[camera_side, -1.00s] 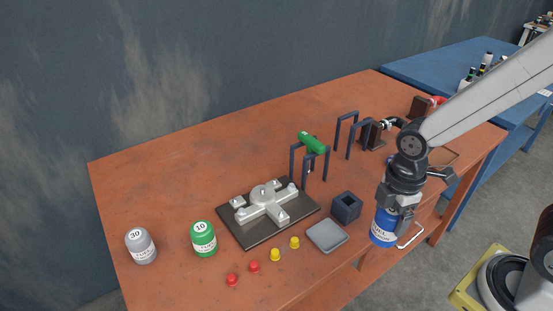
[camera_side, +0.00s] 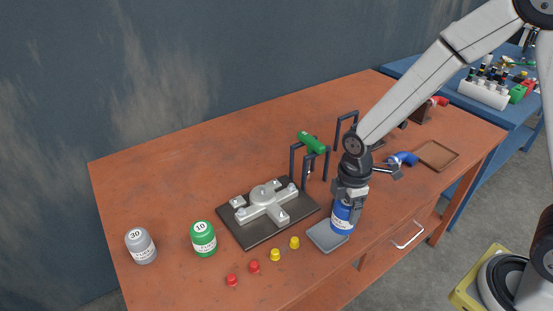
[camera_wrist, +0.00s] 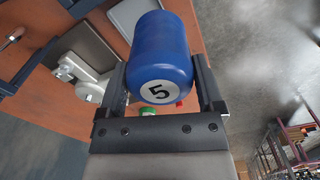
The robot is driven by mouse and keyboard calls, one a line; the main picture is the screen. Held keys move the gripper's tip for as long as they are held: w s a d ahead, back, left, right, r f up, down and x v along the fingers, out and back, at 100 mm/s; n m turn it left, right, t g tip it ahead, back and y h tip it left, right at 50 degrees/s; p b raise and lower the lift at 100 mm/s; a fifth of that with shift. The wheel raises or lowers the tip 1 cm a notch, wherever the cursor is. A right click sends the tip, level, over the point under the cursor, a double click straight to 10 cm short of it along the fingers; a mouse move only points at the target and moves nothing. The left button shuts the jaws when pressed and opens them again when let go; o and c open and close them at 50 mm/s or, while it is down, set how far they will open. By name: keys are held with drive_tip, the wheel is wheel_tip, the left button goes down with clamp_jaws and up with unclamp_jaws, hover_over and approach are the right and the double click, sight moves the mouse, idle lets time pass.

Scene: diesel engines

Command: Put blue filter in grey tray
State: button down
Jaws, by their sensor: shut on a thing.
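The blue filter (camera_side: 342,217) is a blue cylinder with a white label. My gripper (camera_side: 350,192) is shut on it and holds it upright at the right part of the grey tray (camera_side: 322,239). I cannot tell whether the filter's bottom touches the tray. In the wrist view the blue filter (camera_wrist: 160,60) sits between the two fingers, its end marked 5 facing the camera. The grey tray (camera_wrist: 125,15) shows partly behind it there.
A metal fixture on a dark plate (camera_side: 267,208) lies left of the tray. Yellow (camera_side: 275,255) and red caps (camera_side: 231,280) lie near the front edge. Green (camera_side: 203,238) and grey filters (camera_side: 140,245) stand at left. A brown tray (camera_side: 436,155) lies at right.

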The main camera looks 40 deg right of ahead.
drive_tip(key=shift+w+a+f, duration=0.2)
drive_tip(key=shift+w+f, duration=1.4)
drive_tip(key=shift+f, duration=0.25)
drive_tip(key=shift+w+f, duration=0.15)
drive_tip(key=shift+f, duration=0.75)
drive_tip(key=shift+w+f, duration=0.1)
drive_tip(key=shift+f, duration=0.8)
drive_tip(key=shift+f, duration=0.15)
unclamp_jaws()
wheel_tip(320, 180, up, 12)
